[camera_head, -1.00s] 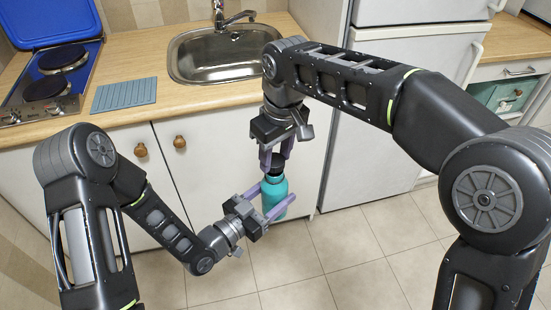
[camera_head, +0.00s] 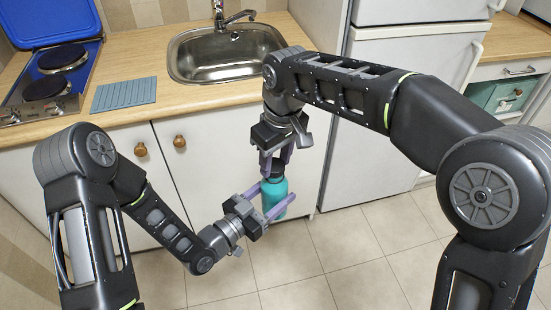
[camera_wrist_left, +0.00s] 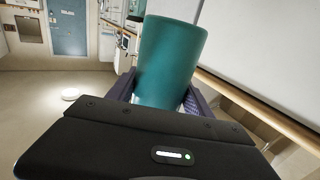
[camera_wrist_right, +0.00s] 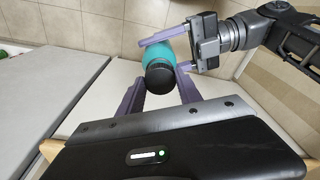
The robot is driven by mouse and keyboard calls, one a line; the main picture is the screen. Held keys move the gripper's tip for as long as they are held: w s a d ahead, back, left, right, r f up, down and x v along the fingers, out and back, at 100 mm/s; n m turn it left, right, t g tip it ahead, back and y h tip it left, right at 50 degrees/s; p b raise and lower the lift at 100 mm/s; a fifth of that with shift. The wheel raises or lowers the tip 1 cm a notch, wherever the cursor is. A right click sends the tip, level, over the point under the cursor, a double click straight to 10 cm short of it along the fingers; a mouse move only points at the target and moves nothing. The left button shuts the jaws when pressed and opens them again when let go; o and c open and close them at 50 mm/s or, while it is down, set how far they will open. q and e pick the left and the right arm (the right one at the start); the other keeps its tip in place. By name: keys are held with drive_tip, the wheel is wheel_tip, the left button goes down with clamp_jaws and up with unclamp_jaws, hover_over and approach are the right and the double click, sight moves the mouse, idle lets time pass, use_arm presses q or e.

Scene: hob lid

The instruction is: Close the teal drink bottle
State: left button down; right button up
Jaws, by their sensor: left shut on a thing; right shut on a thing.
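The teal bottle (camera_head: 274,197) is held roughly upright in front of the cabinets. My left gripper (camera_head: 274,194) is shut around its body from the side. In the left wrist view the teal body (camera_wrist_left: 168,62) stands between the fingers. The black cap (camera_head: 277,169) is at the bottle's top, with my right gripper (camera_head: 276,160) shut on it from above. In the right wrist view the black cap (camera_wrist_right: 160,78) sits between the fingers and lines up with the bottle's top. Whether it is seated or threaded is hidden.
The counter with a sink (camera_head: 225,55), a grey-blue mat (camera_head: 124,95) and a hob (camera_head: 55,72) lies behind. A white fridge (camera_head: 400,110) stands to the right. The tiled floor below is clear.

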drive_tip(key=shift+f, duration=0.55)
idle(0.6)
drive_tip(key=m, duration=0.7)
drive_tip(key=shift+s+a+h, duration=0.1)
drive_tip(key=shift+a+h, duration=0.1)
drive_tip(key=shift+h, duration=0.2)
drive_tip(key=m, duration=0.7)
drive_tip(key=shift+a+m+h, duration=0.1)
drive_tip(key=shift+m+h, duration=0.3)
drive_tip(key=m, duration=0.5)
drive_tip(key=shift+a+m+h, duration=0.1)
drive_tip(key=shift+m+h, duration=0.2)
drive_tip(key=m, duration=0.2)
drive_tip(key=shift+w+f+m+g, duration=0.1)
drive_tip(key=shift+w+m+g, duration=0.1)
drive_tip(key=shift+m+g, duration=0.15)
drive_tip(key=m, duration=0.6)
drive_tip(key=shift+w+g, duration=0.1)
drive_tip(key=shift+g, duration=0.15)
drive_tip(key=o, duration=1.8)
